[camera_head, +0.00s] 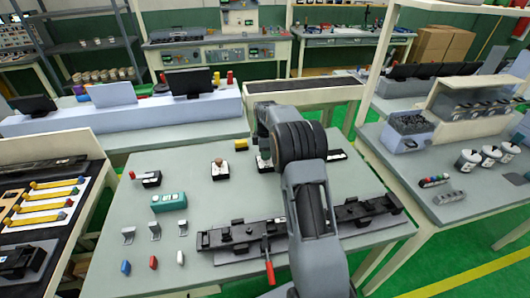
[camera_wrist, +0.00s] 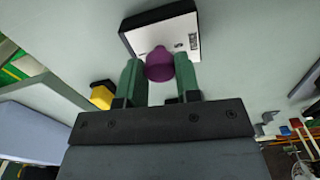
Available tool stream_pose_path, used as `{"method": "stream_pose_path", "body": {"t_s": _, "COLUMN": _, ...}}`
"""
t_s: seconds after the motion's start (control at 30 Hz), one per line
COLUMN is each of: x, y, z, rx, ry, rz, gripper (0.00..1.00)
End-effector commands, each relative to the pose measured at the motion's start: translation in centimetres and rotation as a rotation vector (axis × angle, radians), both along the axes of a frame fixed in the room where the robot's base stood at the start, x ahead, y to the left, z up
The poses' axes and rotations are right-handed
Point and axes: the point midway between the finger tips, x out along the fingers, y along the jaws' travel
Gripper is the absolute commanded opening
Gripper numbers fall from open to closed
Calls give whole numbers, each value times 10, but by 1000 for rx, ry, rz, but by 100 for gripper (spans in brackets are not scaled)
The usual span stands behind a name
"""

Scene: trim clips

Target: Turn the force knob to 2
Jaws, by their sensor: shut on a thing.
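A purple knob (camera_wrist: 159,66) sits on a small box with a white face (camera_wrist: 158,38) and black sides. My gripper (camera_wrist: 160,78) has its two green fingers on either side of the knob and is shut on it. Small dark marks show on the white face, too small to read, so the knob's setting cannot be told. In the head view the same box (camera_head: 264,165) is on the grey table, mostly hidden behind my arm, and the knob is hidden there.
A yellow block (camera_head: 241,144) lies close to the knob box. A box with a brown knob (camera_head: 220,170), a red lever switch (camera_head: 150,180) and a green box (camera_head: 169,202) stand to the left. A long black fixture (camera_head: 235,238) with a red handle lies in front.

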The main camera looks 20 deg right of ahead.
Motion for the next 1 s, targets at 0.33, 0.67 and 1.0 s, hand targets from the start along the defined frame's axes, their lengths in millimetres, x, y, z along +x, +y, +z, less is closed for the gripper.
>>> {"method": "stream_pose_path", "body": {"t_s": 0.33, "x": 0, "y": 0, "z": 0, "rx": 0, "ry": 0, "rz": -55, "gripper": 7}}
{"method": "stream_pose_path", "body": {"t_s": 0.67, "x": 0, "y": 0, "z": 1, "rx": 0, "ry": 0, "rz": -312, "gripper": 7}}
{"method": "stream_pose_path", "body": {"t_s": 1.0, "x": 0, "y": 0, "z": 1, "rx": 0, "ry": -1, "rz": -635, "gripper": 7}}
